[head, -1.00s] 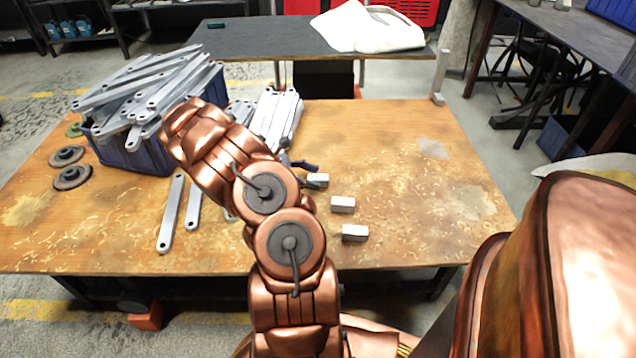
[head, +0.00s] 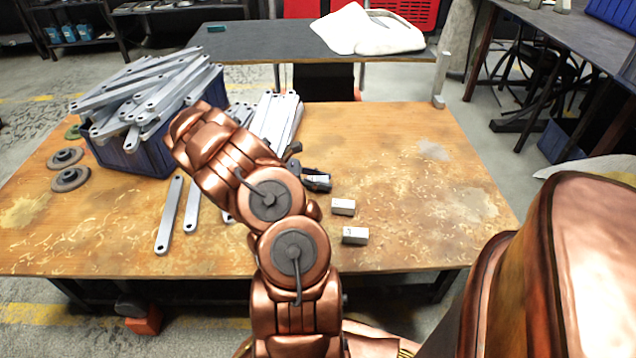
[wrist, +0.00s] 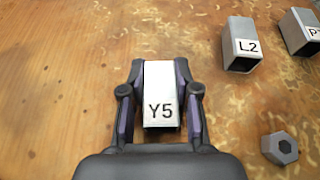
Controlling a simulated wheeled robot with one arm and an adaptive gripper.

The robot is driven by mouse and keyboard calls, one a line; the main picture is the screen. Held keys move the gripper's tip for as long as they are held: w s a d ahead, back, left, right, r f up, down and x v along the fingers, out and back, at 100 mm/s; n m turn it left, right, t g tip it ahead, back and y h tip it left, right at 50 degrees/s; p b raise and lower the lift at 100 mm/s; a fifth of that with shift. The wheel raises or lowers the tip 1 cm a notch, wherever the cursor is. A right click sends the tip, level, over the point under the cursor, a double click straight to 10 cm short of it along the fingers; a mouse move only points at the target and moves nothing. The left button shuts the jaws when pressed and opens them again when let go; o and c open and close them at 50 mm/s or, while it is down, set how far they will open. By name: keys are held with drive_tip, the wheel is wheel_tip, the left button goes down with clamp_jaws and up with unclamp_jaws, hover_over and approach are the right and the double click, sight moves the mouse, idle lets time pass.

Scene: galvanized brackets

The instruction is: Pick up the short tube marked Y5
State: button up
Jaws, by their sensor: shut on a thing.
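The short tube marked Y5 (wrist: 160,88) is a grey square metal tube with a white label, seen in the wrist view. My gripper (wrist: 160,90) is shut on it, one finger along each side. In the head view my gripper (head: 316,180) is at the middle of the wooden table, largely covering the tube. Whether the tube touches the table or is raised I cannot tell.
In the wrist view a tube marked L2 (wrist: 242,45), another tube (wrist: 302,32) with a partly cut-off label and a hex nut (wrist: 280,148) lie to the right. In the head view a blue crate (head: 135,150) of long brackets stands left. The table's right side (head: 440,200) is clear.

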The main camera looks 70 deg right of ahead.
clamp_jaws()
drive_tip(key=shift+r, duration=0.15)
